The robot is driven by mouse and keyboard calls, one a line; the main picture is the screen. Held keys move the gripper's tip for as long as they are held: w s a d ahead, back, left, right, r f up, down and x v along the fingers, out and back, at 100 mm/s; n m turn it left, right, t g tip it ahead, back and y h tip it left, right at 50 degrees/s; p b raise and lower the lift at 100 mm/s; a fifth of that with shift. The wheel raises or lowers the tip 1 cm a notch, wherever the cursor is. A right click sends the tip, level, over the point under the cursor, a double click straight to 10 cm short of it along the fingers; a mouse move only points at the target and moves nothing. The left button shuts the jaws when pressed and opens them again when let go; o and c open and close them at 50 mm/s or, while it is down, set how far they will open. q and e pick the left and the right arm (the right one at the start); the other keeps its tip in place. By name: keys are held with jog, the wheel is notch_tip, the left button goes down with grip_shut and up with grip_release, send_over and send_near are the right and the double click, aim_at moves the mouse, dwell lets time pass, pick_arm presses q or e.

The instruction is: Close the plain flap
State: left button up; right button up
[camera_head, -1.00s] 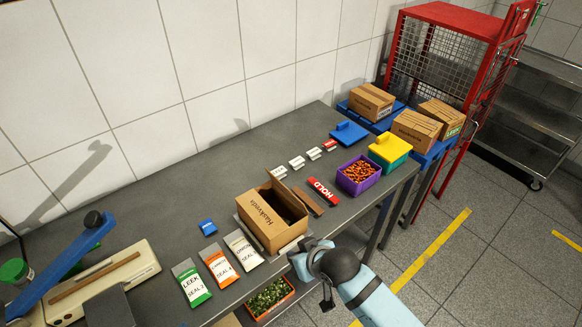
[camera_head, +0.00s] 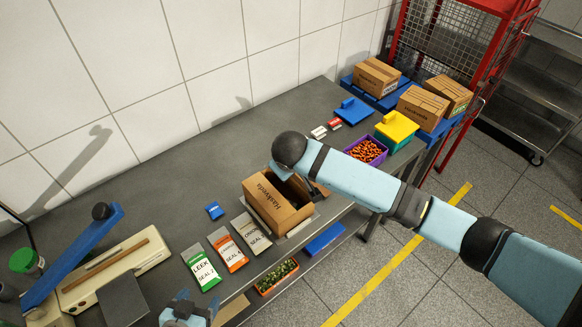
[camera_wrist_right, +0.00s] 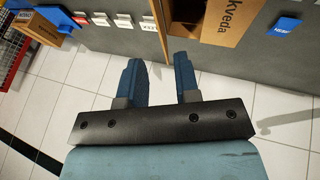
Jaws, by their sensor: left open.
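The open cardboard box (camera_head: 277,209) with dark lettering stands near the front edge of the grey table. My right arm crosses over its far right part and hides much of its opening. I cannot tell which flap is the plain one. The lettered box wall (camera_wrist_right: 228,18) also shows in the right wrist view. My right gripper (camera_wrist_right: 160,68) is open and empty, its two dark blue fingers apart, close to the box and left of its lettered wall there. My left gripper (camera_head: 184,301) is open at the bottom edge of the head view, in front of the seed packets and away from the box.
Leek (camera_head: 201,269), orange-striped (camera_head: 228,250) and onion (camera_head: 251,233) packets lie left of the box. A purple bin (camera_head: 367,150) and a yellow-lidded box (camera_head: 396,128) stand right. A sealing machine (camera_head: 105,270) is at left. A green-filled crate (camera_head: 277,277) sits below the table edge.

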jog(key=p+x, duration=0.1)
jog(key=x, duration=0.7)
jog(key=shift+w+f, duration=0.1)
jog(key=shift+f, duration=0.1)
grip_shut()
